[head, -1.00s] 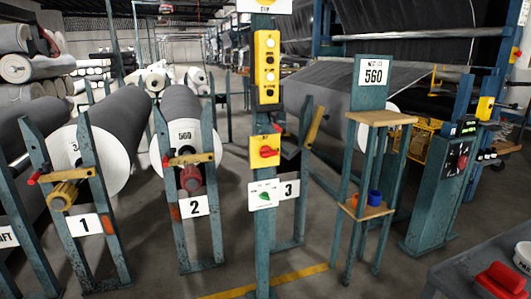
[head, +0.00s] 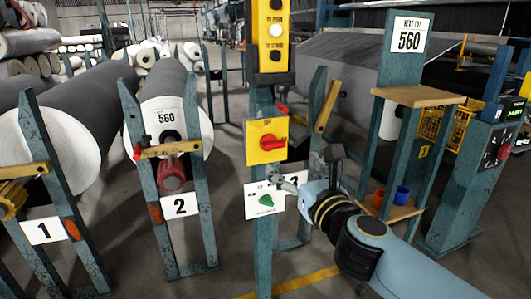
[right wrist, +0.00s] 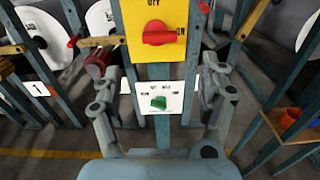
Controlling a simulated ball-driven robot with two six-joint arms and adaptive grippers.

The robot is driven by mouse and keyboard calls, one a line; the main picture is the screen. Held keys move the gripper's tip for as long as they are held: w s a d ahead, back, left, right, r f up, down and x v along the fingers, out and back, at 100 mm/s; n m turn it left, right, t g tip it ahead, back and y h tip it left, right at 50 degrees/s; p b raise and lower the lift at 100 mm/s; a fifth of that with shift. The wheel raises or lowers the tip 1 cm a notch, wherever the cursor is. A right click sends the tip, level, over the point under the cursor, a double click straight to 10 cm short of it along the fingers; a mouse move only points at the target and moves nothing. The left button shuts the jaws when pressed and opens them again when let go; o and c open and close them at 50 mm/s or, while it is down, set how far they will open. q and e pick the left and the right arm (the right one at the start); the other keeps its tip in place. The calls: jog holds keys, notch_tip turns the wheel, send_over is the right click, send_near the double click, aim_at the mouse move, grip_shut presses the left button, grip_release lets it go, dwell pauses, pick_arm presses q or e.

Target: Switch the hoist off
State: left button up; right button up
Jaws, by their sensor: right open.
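The yellow switch box (head: 251,152) on the teal post has a red rotary handle (head: 270,142), which lies level, its end toward the ON mark at the right. OFF is marked at the top. In the right wrist view, the red handle (right wrist: 158,34) shows the same way, at the top. Below it is a white plate (head: 254,207) with a green knob (head: 266,200), also in the right wrist view (right wrist: 159,102). My right gripper (head: 305,168) is open and empty, in front of the post just below the red handle. Its fingers (right wrist: 160,85) stand apart on either side of the post.
A yellow button box (head: 272,40) is higher on the post. Rolls on stands with plates 1 (head: 43,230) and 2 (head: 180,206) are at left. A wooden-shelved stand (head: 418,96) with orange and blue cups (head: 402,195) is close at right.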

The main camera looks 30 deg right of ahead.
aim_at(275, 147)
jog(key=x, duration=0.9)
jog(key=shift+w+r, duration=0.15)
jog(key=shift+w, duration=0.2)
jog(key=shift+w+d, duration=0.1)
jog(key=shift+w, duration=0.2)
pick_arm(q)
jog(key=shift+s, duration=0.2)
pick_arm(e)
jog(key=c, duration=1.2)
pick_arm(q)
jog(key=shift+s+a+r, duration=0.1)
jog(key=shift+s+a, duration=0.1)
jog(key=shift+a, duration=0.05)
